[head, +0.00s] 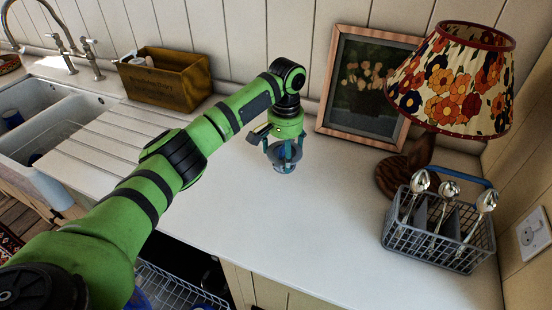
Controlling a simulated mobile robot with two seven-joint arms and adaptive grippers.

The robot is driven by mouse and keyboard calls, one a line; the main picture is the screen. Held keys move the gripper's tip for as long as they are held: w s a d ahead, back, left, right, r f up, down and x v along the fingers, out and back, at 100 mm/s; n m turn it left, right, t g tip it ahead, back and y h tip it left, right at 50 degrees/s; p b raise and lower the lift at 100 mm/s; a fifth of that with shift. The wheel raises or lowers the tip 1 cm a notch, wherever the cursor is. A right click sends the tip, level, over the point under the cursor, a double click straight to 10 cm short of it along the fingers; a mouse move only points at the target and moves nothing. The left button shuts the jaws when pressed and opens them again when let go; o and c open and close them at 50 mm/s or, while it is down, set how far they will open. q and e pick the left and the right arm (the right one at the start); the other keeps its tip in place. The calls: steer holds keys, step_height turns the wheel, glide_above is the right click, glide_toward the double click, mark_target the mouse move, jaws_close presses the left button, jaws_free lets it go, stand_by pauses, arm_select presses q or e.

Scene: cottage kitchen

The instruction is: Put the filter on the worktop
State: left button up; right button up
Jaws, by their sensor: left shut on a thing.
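My left gripper (284,151) points down over the middle of the white worktop (330,225), with its fingers shut around a small blue-grey round thing, the filter (285,168). The fingers hide part of the filter. Its lower end is at or very close to the worktop surface; I cannot tell whether it touches. My right gripper is not in view.
A cutlery basket (428,247) with several spoons stands at the right, near a floral lamp (455,80) and a framed picture (362,92). A wooden box (163,80) and sink (60,125) are at the left. A wire rack (178,288) shows below the worktop edge.

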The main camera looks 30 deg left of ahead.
mark_target(278, 149)
arm_select(q)
steer(key=shift+w+a+f, duration=0.15)
steer(key=shift+a+f, duration=0.15)
steer(key=shift+a, duration=0.2)
steer(key=shift+w+a+f, duration=0.1)
steer(key=shift+a+f, duration=0.15)
steer(key=shift+a, duration=0.2)
steer(key=shift+a+f, duration=0.1)
steer(key=shift+f, duration=0.15)
step_height(278, 149, down, 4)
steer(key=shift+r+p, duration=0.15)
steer(key=shift+p, duration=0.65)
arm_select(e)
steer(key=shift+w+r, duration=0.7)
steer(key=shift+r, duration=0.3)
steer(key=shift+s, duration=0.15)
arm_select(q)
steer(key=o, duration=1)
step_height(278, 149, up, 12)
steer(key=shift+b, duration=1.2)
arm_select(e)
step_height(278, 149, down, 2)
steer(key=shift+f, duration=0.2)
